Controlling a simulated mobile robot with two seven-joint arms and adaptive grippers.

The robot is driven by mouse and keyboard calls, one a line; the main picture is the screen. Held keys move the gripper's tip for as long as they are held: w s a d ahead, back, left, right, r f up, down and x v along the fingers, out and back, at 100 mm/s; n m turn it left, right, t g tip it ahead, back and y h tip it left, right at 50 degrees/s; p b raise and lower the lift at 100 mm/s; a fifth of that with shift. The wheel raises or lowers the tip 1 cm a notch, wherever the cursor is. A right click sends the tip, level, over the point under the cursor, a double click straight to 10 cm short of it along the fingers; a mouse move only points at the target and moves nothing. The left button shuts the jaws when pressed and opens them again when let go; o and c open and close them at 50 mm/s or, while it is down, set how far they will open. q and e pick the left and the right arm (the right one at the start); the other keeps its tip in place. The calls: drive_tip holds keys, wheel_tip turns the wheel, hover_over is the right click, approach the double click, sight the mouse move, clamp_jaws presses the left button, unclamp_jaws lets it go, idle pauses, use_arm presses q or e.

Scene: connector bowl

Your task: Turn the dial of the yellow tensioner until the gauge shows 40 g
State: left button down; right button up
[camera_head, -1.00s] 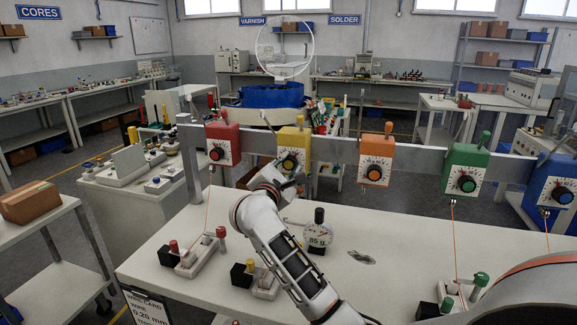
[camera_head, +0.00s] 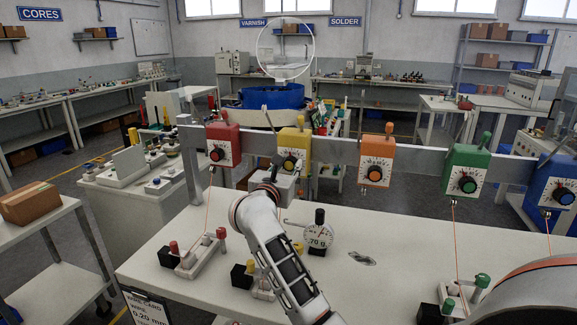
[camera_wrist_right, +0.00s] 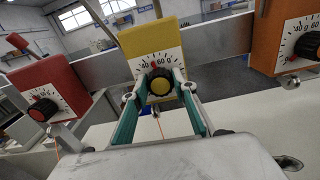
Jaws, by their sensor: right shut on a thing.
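The yellow tensioner (camera_head: 304,139) hangs on the grey rail between the red and orange ones. In the wrist view my right gripper (camera_wrist_right: 160,79) is shut on this dial, one finger on each side. In the head view the right gripper (camera_head: 283,174) reaches up to the front of the tensioner. The round white gauge (camera_head: 319,237) stands on the table below and reads 70 g. My left gripper is not in view.
The red (camera_head: 223,136), orange (camera_head: 377,146), green (camera_head: 465,154) and blue (camera_head: 554,165) tensioners share the rail. Connector holders with coloured posts (camera_head: 200,252) stand on the white table. The table's middle right is mostly clear, with a small flat metal piece (camera_head: 361,258).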

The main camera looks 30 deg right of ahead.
drive_tip(key=n, duration=0.4)
drive_tip(key=shift+n, duration=0.3)
drive_tip(key=n, duration=0.3)
drive_tip(key=shift+n, duration=0.3)
drive_tip(key=n, duration=0.3)
drive_tip(key=shift+w+a+f+n, duration=0.1)
drive_tip(key=shift+n, duration=1.9)
drive_tip(key=o, duration=1.1)
drive_tip(key=shift+a, duration=0.1)
